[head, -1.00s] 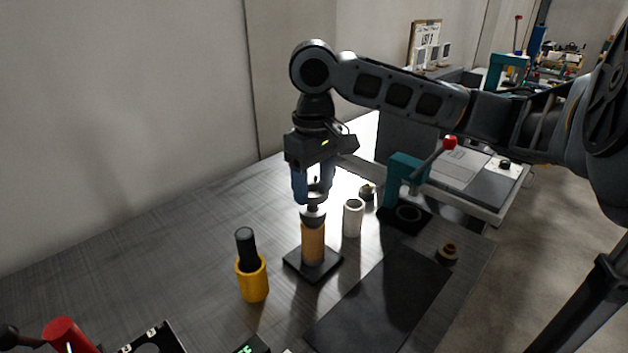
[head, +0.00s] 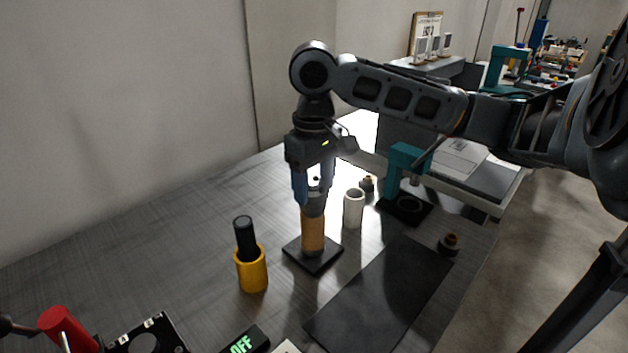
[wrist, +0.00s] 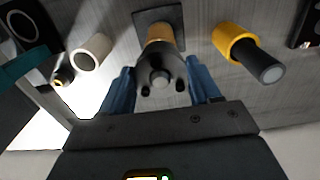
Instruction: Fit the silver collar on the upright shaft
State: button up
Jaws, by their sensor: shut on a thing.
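The upright shaft (head: 313,236) has a tan body and stands on a dark square base plate (head: 296,250). The silver collar (head: 314,204) is a grey ring at the shaft's top, and the shaft's round tip shows inside it in the wrist view. My gripper (head: 315,193) points straight down above the shaft, its two blue fingers on either side of the collar. The wrist view shows the gripper (wrist: 160,76) shut on the collar (wrist: 148,68), over the tan shaft (wrist: 160,33). How far down the collar sits is hard to tell.
A yellow cup (head: 252,272) holding a black cylinder (head: 244,236) stands left of the shaft. A white cylinder (head: 353,210) stands close on the right, with a teal press (head: 405,160) behind. A dark mat (head: 378,300) lies in front right. Bare table lies to the left.

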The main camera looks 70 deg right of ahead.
jog(key=shift+f, duration=0.25)
jog(key=o, duration=1.4)
jog(key=shift+r, duration=0.15)
notch_tip(320, 180, up, 8)
jog(key=shift+f, duration=0.15)
